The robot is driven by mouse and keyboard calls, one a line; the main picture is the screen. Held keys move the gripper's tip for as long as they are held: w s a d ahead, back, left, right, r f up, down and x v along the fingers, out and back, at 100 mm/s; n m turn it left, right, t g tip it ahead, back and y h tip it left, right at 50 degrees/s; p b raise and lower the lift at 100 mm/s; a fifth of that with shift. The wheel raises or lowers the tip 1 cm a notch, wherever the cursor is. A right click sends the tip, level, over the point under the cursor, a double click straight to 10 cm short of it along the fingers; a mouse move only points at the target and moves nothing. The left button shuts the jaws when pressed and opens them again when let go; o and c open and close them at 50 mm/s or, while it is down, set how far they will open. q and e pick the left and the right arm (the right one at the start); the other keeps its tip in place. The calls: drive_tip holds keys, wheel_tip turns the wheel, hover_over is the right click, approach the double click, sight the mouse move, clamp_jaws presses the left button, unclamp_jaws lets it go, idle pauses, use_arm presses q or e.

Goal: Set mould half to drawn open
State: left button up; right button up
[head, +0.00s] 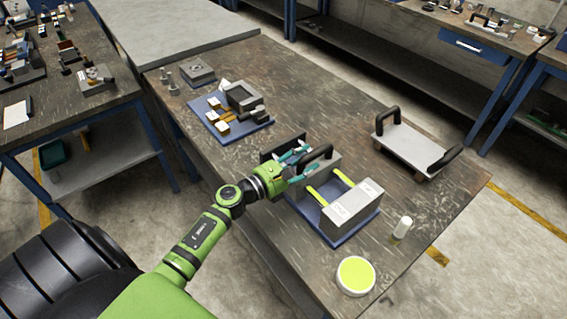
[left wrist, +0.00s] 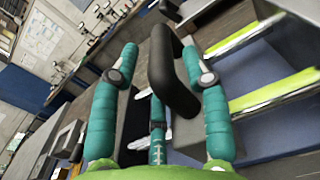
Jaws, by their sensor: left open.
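The mould stands on a blue base plate (head: 345,238) on the workbench. Its grey mould half (head: 320,178) has a black arched handle (head: 316,152) on top. Two yellow-green rods (head: 342,177) run from it to the grey block (head: 352,206) at the right, with a wide gap between. My left gripper (head: 300,153), with teal fingers, is open at the handle. In the left wrist view, the handle (left wrist: 172,75) rises between the spread fingers; I cannot tell whether they touch it. My right gripper is not in view.
A dark upright plate (head: 283,145) stands just behind the gripper. A white plate with black handles (head: 412,147) lies to the right. A yellow-topped round tub (head: 355,275) and a small white cylinder (head: 402,228) stand near the front. Blocks on a blue tray (head: 232,132) lie farther back.

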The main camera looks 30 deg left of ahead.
use_arm(q)
drive_tip(key=v, duration=1)
drive_tip(key=shift+a, duration=0.15)
